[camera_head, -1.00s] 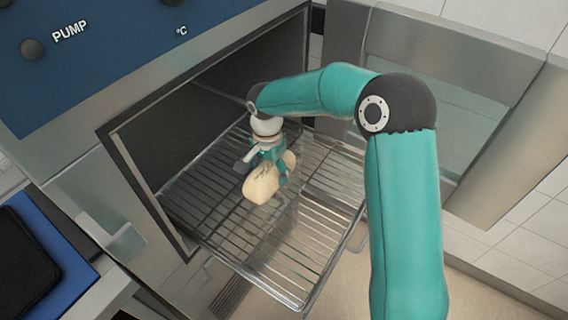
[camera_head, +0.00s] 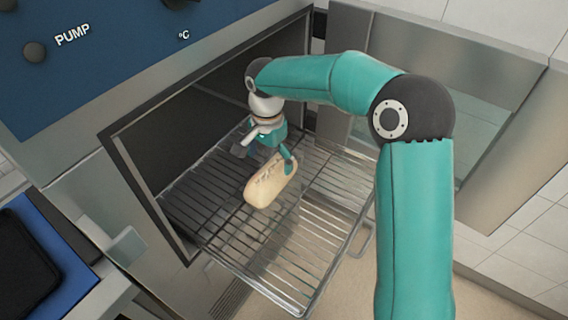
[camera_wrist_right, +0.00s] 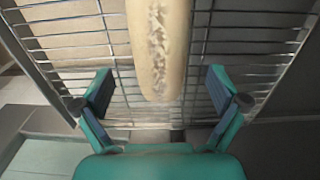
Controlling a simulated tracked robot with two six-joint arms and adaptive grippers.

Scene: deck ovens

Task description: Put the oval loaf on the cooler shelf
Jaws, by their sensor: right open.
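The pale oval loaf (camera_head: 268,182) lies on the wire cooler shelf (camera_head: 312,231), which sticks out of the open chamber. In the right wrist view the loaf (camera_wrist_right: 158,45) runs lengthwise from the top edge, with its near end just ahead of the fingers. My right gripper (camera_head: 270,152) is just above and behind the loaf on the chamber side. In the right wrist view its two fingers (camera_wrist_right: 159,92) are spread wide, with nothing held between them. My left gripper is not in view.
The chamber's dark metal frame (camera_head: 148,193) stands around the shelf's inner part. A blue panel marked PUMP (camera_head: 110,50) is above. At the left edge a black item (camera_head: 22,262) lies on a blue surface. The shelf around the loaf is bare.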

